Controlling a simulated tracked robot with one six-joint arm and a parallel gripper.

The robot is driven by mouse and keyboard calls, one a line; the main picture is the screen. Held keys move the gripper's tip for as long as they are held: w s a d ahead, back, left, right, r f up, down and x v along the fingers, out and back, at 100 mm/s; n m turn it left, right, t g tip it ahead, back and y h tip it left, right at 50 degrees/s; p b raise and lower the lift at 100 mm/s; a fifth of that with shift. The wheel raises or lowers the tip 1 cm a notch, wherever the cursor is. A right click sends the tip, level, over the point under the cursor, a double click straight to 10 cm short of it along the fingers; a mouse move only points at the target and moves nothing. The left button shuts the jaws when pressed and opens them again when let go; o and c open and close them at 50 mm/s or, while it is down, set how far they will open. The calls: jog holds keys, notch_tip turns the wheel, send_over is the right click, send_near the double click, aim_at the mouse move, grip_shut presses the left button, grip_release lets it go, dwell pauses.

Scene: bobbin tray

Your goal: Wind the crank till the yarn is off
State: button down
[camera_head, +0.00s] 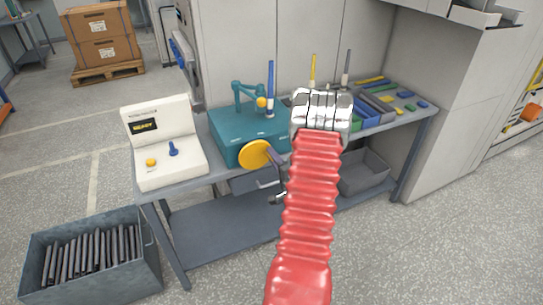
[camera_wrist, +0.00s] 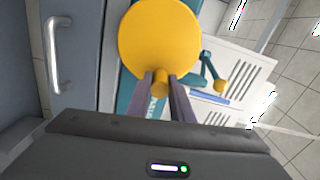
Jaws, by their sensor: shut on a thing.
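The crank is a yellow disc (camera_head: 256,154) on the front of a teal winding machine (camera_head: 228,125). In the wrist view the disc (camera_wrist: 158,38) fills the upper middle, with a small yellow knob (camera_wrist: 160,84) below its centre. My gripper (camera_wrist: 163,88) is shut on this knob, one finger on each side. In the head view my gripper (camera_head: 273,161) reaches the disc's right side, and its tips are hard to make out. A blue upright bobbin (camera_head: 270,88) stands on top of the machine. I cannot tell how much yarn is on it.
A white console (camera_head: 165,165) with a lit display stands left of the machine. Yellow and grey upright bobbins (camera_head: 312,70) stand behind my arm. Trays (camera_head: 367,116) with coloured pieces lie on the right of the bench. A crate of dark rods (camera_head: 90,265) is on the floor.

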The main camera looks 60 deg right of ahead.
jog(key=shift+f+m, duration=0.35)
jog(key=shift+m, duration=0.35)
jog(key=c, duration=1.6)
grip_release()
jog(key=shift+o, duration=0.2)
jog(key=shift+s, duration=0.15)
jog(key=v, duration=1.3)
jog(key=shift+s+a, duration=0.15)
jog(key=shift+s, duration=0.1)
